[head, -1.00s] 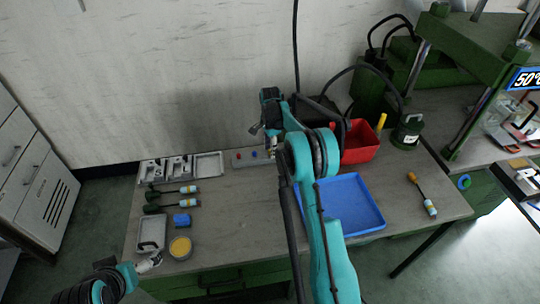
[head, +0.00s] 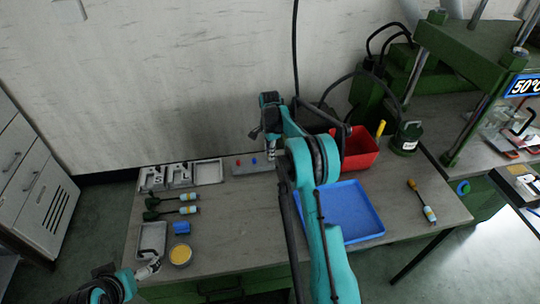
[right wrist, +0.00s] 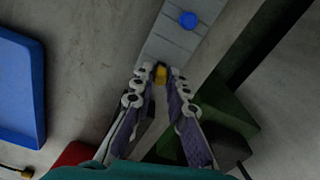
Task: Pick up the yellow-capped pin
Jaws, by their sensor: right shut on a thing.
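The yellow-capped pin (right wrist: 161,75) shows as a small yellow cap between my right fingertips in the right wrist view, at the end of a grey block (right wrist: 178,45). My right gripper (right wrist: 160,73) is shut on this cap. I cannot tell whether the pin is clear of the block.
A blue pin (right wrist: 188,20) stands in the block; a red pin (head: 238,162) shows in the head view. A blue tray (head: 376,222) and red bin (head: 366,160) lie to the right. Screwdrivers, small trays and a yellow-topped tin (head: 180,256) are at the left.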

